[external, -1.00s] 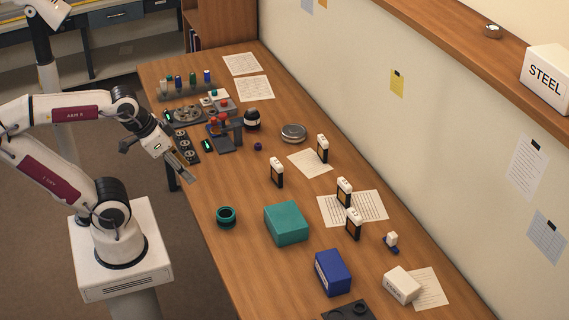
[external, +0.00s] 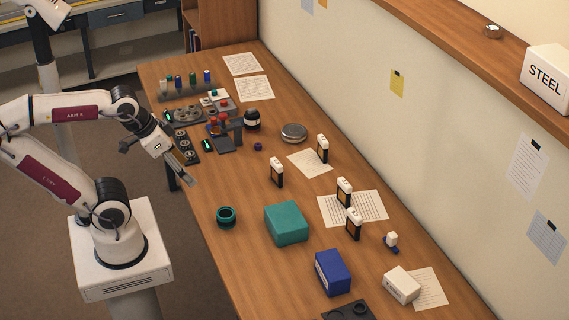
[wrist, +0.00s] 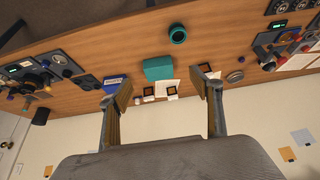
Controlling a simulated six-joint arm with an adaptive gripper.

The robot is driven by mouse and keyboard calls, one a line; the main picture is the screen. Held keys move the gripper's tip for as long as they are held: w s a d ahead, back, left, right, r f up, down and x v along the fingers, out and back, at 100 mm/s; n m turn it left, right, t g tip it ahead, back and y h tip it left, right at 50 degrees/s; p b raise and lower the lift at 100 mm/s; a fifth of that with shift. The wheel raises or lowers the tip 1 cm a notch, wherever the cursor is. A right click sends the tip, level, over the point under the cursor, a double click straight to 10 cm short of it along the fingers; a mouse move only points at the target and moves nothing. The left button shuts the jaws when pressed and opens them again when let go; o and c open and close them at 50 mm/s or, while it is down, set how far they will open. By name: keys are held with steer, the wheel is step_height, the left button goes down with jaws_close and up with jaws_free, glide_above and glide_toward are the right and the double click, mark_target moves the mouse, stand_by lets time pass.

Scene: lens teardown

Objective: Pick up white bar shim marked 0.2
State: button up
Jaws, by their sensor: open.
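Several upright black pieces with white tops stand on the table in the external view: one left of centre (external: 277,172), one by a paper sheet (external: 322,148), and two close together on the right (external: 344,192) (external: 353,224). They may be the bar shims. Any marks are too small to read, so I cannot tell which is 0.2. My gripper (external: 187,174) is open and empty near the table's left edge, well left of these pieces. The wrist view shows its two spread fingers (wrist: 165,98), with small dark-framed pieces (wrist: 172,91) far beyond.
A teal box (external: 286,223), a teal ring (external: 226,216), a blue box (external: 332,272) and a white box (external: 402,285) sit on the front half of the table. A metal tin (external: 293,133) and several tools stand farther back. The wall borders the right side.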

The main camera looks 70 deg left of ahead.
mark_target(352, 219)
steer(key=w+d+f+t+h, duration=0.15)
steer(key=w+d, duration=0.35)
steer(key=w, duration=0.8)
steer(key=w+d+f+t, duration=0.2)
steer(key=w+d+f, duration=0.15)
steer(key=w, duration=0.95)
steer(key=w+d+f+t+y, duration=0.1)
steer(key=w+d+f+t, duration=0.1)
steer(key=w+f, duration=0.4)
steer(key=w+d+f+t+y, duration=0.1)
steer(key=w+d+f+t, duration=0.1)
steer(key=w+f, duration=0.5)
steer(key=shift+d+f+n, duration=0.4)
steer(key=shift+d+f, duration=0.25)
steer(key=shift+f, duration=0.95)
steer(key=shift+w+y, duration=0.15)
steer(key=shift+y, duration=0.1)
steer(key=shift+x, duration=1.25)
